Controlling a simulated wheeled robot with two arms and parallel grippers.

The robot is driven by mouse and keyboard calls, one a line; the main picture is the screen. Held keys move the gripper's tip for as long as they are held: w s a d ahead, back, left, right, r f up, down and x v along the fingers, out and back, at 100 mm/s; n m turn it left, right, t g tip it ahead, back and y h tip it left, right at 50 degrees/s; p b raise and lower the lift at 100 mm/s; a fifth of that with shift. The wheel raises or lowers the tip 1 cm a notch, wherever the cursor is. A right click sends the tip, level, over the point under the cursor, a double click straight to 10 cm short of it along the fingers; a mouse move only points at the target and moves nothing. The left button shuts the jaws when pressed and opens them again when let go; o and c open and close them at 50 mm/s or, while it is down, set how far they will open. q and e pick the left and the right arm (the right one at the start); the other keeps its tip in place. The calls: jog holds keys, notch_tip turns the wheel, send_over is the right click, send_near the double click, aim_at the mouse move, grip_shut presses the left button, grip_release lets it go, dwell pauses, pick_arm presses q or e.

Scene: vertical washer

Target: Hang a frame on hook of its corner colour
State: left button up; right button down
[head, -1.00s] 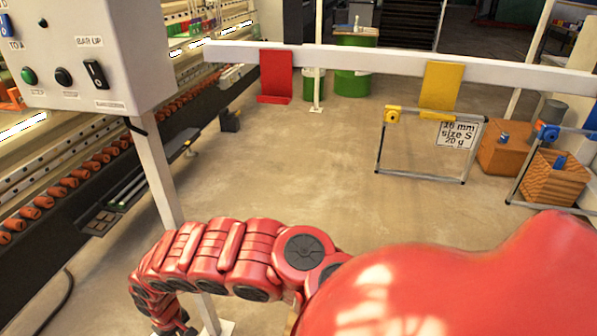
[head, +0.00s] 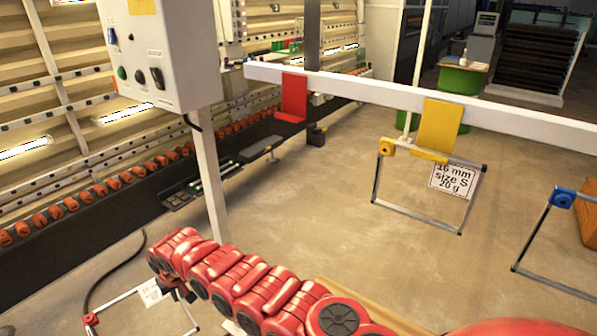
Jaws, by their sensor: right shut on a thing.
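A frame with a red corner (head: 91,320) shows partly at the bottom left, with a small white label; its lower part is cut off. My right gripper (head: 180,292) is shut on this frame, low and left of the control box post. A red hook (head: 293,98) hangs empty on the white rail, up and right of the gripper. A yellow hook (head: 442,126) carries a frame with a yellow corner (head: 387,147) and a label reading 16 mm, size S, 20 g. A frame with a blue corner (head: 563,198) hangs at the right edge. My left gripper is out of view.
The white rail (head: 370,88) runs across the upper picture. A grey control box (head: 160,55) on a white post (head: 209,175) stands between the gripper and the red hook. A machine with orange rollers lines the left.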

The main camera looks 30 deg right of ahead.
jog(key=shift+t, duration=0.6)
jog(key=w+r, duration=0.3)
jog(key=shift+w+a+r, duration=0.1)
jog(key=shift+a+r, duration=0.05)
jog(key=shift+r, duration=0.05)
jog(key=w+d+r+m+t+h+p, duration=0.2)
jog(key=w+d+r+m+t+p, duration=0.25)
jog(key=d+r, duration=0.6)
jog(key=s+d+r+m+t+h, duration=0.3)
jog(key=s+d+r+h, duration=0.15)
jog(key=d+r, duration=0.5)
jog(key=s+d+r+m+g+h+p, duration=0.1)
jog(key=s+d+r+m+h, duration=0.3)
jog(key=s+r, duration=0.55)
jog(key=s+d+r+m+g+h, duration=0.15)
jog(key=s+d+r+h, duration=0.45)
jog(key=s, duration=0.6)
jog(key=s+p+x, duration=0.1)
jog(key=x, duration=1)
jog(key=shift+d+y+p, duration=0.3)
jog(key=shift+d+y, duration=0.15)
jog(key=shift+d, duration=0.15)
